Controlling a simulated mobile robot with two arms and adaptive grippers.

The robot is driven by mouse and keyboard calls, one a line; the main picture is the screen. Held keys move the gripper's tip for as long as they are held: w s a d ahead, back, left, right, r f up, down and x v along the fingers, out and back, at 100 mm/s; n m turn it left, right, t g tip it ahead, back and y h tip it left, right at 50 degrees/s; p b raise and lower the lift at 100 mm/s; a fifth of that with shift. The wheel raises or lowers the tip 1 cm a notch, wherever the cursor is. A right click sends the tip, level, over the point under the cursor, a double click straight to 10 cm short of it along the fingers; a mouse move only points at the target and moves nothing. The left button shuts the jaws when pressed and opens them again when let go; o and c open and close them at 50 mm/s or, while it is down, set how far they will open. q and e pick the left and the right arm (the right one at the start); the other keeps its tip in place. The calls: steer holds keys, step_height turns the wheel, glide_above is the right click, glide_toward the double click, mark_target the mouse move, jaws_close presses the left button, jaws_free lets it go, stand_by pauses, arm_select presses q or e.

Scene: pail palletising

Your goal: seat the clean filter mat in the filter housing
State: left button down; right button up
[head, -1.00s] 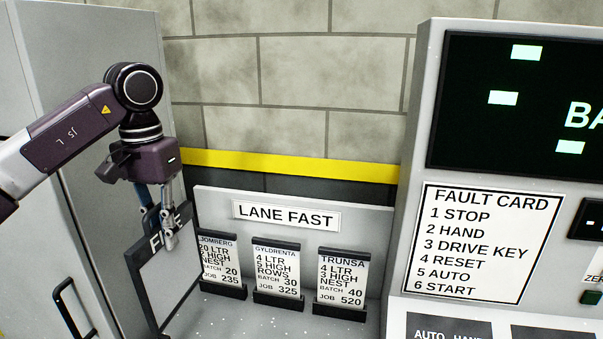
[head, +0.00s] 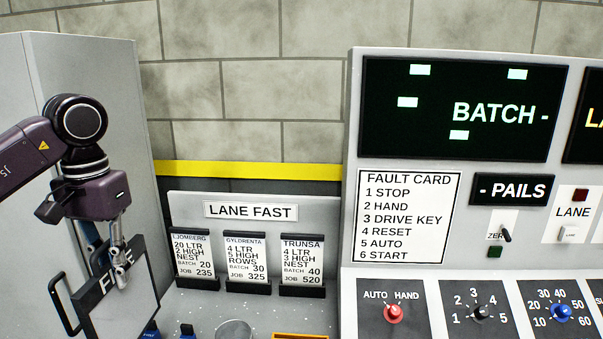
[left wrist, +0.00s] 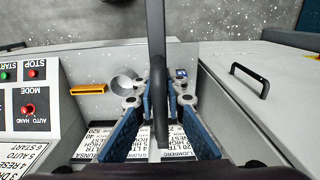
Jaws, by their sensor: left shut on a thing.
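My left gripper (head: 120,270) is shut on the top edge of a dark-framed panel (head: 108,312) with a pale face and large letters partly hidden by a finger. I take it for the filter mat; whether it is clean cannot be told. It hangs upright in front of the grey cabinet at left, its lower part out of the picture. In the left wrist view the panel (left wrist: 156,45) shows edge-on as a dark bar between the blue-padded fingers (left wrist: 160,115). I cannot identify the filter housing. My right gripper is not in view.
A grey cabinet (head: 95,130) with a black handle (left wrist: 250,80) stands close at left. A control console (head: 400,250) fills the right.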

arm_select(q)
steer(key=s+d+f+b, duration=0.1)
steer(key=s+d+f, duration=0.5)
steer(key=f, duration=0.4)
steer(key=s+d+f+b, duration=0.1)
steer(key=s+d+f, duration=0.5)
steer(key=f, duration=0.5)
steer(key=shift+s+d+n+b, duration=0.35)
steer(key=shift+s+d+n, duration=0.05)
steer(key=shift+s, duration=0.55)
steer(key=shift+d+f, duration=0.1)
steer(key=shift+f, duration=0.05)
